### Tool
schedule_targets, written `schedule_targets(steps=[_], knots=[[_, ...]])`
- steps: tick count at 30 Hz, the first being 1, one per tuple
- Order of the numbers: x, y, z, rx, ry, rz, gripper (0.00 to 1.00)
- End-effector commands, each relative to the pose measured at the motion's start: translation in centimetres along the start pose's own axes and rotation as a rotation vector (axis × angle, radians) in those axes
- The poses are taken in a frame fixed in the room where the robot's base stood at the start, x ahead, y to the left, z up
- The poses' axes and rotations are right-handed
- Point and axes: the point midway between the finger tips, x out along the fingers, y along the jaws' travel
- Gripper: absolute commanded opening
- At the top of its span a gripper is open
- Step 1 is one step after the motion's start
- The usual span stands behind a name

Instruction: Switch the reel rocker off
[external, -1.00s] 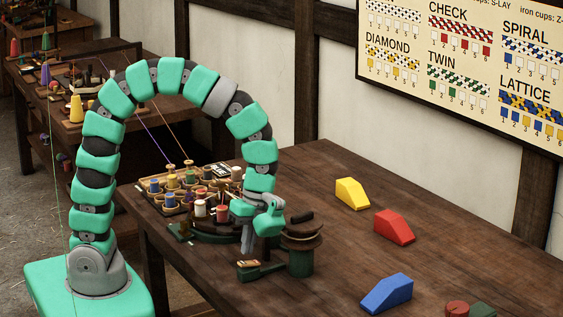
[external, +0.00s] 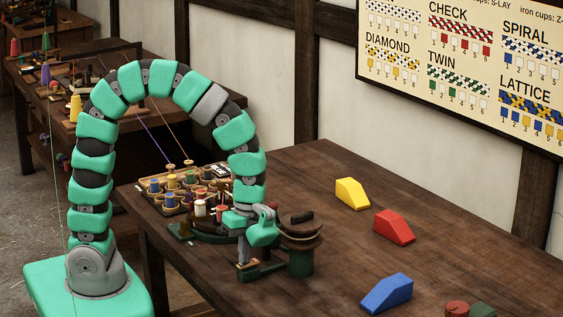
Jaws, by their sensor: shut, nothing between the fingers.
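The reel (external: 302,252) is a dark green drum with a brown top, standing near the front left part of the wooden table. A low dark green base (external: 264,271) runs out from its foot to the left, and the rocker with its tan top sits at the left end of it. My gripper (external: 243,262) points down at the rocker, shut and empty. Its fingertips are over or against the rocker and hide most of it. I cannot tell whether they touch, or which way the rocker is tipped.
A tray of bobbins (external: 176,186) stands behind and left of my gripper. A yellow block (external: 351,193), a red block (external: 394,227) and a blue block (external: 387,294) lie to the right, with bare table (external: 335,235) between them and the reel.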

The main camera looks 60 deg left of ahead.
Motion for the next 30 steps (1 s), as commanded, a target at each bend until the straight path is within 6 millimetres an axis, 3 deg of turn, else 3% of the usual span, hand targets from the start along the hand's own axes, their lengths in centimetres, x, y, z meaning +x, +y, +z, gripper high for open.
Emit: schedule_targets(steps=[11,30], knots=[[0.9,0.1,0.2,0.002,-0.011,0.002,0.0],[1.2,-2.3,0.4,0.0,-0.012,0.004,0.0]])
